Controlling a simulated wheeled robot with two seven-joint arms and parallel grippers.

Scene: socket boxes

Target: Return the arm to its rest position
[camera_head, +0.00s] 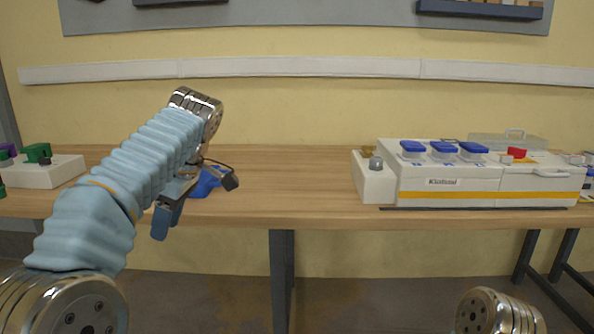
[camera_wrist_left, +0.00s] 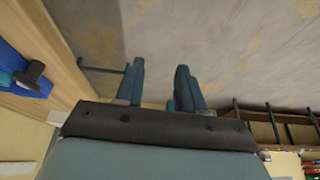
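My left arm, in a light blue sleeve, reaches in from the left in the head view, bent at a metal joint. Its gripper (camera_head: 165,215) hangs down in front of the table's front edge, partly hidden by the arm. In the left wrist view the two dark blue fingers of the left gripper (camera_wrist_left: 160,85) stand apart with nothing between them, above the grey floor. A metal joint of my right arm shows at the bottom right of the head view; the right gripper is not seen.
A blue object (camera_head: 205,183) lies on the wooden table (camera_head: 300,185) behind the left gripper. A white box with blue sockets (camera_head: 447,180) stands at right, a white block with green parts (camera_head: 50,172) at left. The table's middle is clear.

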